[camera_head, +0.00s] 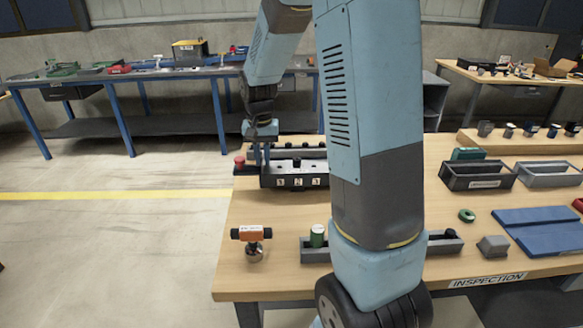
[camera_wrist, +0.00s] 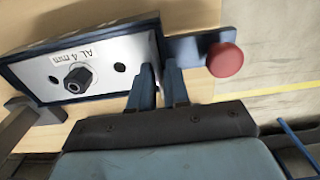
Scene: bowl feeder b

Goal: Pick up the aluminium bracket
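In the wrist view a pale metal plate marked "AL 4 mm" (camera_wrist: 95,58), which looks like the aluminium bracket, sits in a dark frame. It has a black nut-like knob (camera_wrist: 80,79) in its middle and a dark hole on each side. My gripper (camera_wrist: 160,72) has its two blue fingers apart, with a narrow gap between them at the plate's right end. I cannot tell whether they touch the plate or frame. In the head view my gripper (camera_head: 262,152) hangs at the left end of the black numbered fixture (camera_head: 296,181); the plate cannot be made out there.
A red knob (camera_wrist: 225,60) on a dark bar is close right of my fingers; it also shows in the head view (camera_head: 240,162). An orange-topped tool (camera_head: 251,235) stands at the table's front left. A dark bin (camera_head: 478,176) and blue plate (camera_head: 540,232) lie right.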

